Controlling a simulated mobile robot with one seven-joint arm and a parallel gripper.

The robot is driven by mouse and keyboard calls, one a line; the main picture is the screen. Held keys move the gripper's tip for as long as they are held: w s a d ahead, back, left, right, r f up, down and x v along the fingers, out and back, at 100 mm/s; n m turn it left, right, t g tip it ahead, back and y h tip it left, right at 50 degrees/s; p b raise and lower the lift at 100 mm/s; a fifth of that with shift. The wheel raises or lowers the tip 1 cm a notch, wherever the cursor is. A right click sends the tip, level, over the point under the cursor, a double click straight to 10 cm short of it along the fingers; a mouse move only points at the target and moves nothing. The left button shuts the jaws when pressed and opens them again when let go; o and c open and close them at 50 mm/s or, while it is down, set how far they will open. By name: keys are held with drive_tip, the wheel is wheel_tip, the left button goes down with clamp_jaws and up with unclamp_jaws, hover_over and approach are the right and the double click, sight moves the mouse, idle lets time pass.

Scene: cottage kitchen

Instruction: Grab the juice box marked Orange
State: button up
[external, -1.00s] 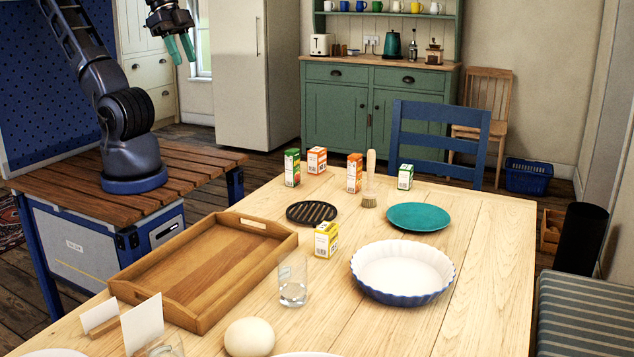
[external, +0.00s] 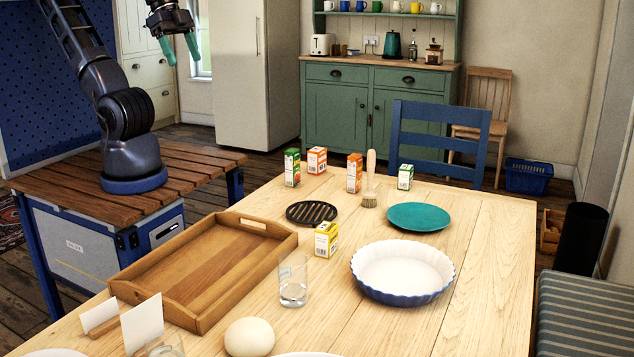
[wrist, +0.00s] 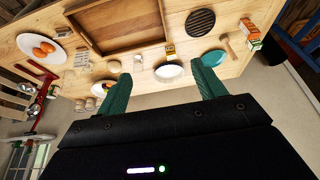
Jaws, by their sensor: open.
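Several small juice boxes stand on the wooden table, their print too small to read. At the back, two boxes with orange sides, a squat one (external: 317,160) and a taller one (external: 354,173), stand near a green box with an orange picture (external: 292,168). A green-and-white box (external: 405,177) is to the right and a yellow box (external: 326,239) nearer the middle. I cannot tell which is marked Orange. My gripper (external: 180,47) is open and empty, high above my base at upper left, far from the boxes. In the wrist view its fingers (wrist: 161,68) are spread.
A wooden tray (external: 150,262), black trivet (external: 312,212), glass (external: 293,283) and blue-rimmed pie dish (external: 403,270) occupy the table. A brush (external: 370,185) stands right beside the taller orange box. A teal plate (external: 418,216) lies at right. A blue chair (external: 440,140) stands behind.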

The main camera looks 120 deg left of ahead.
drive_tip(key=shift+w, duration=0.1)
drive_tip(key=w+a+f+y, duration=0.1)
drive_tip(key=w+a, duration=0.2)
drive_tip(key=w, duration=0.3)
drive_tip(key=w+a+f, duration=0.2)
drive_tip(key=w+a, duration=0.1)
drive_tip(key=w, duration=0.2)
drive_tip(key=h, duration=0.1)
hover_over(360, 184)
drive_tip(key=s, duration=0.6)
wheel_tip(360, 184, down, 26)
drive_tip(key=shift+m, duration=0.4)
drive_tip(key=x, duration=1.1)
drive_tip(key=shift+s+f, duration=0.1)
drive_tip(key=c, duration=1.2)
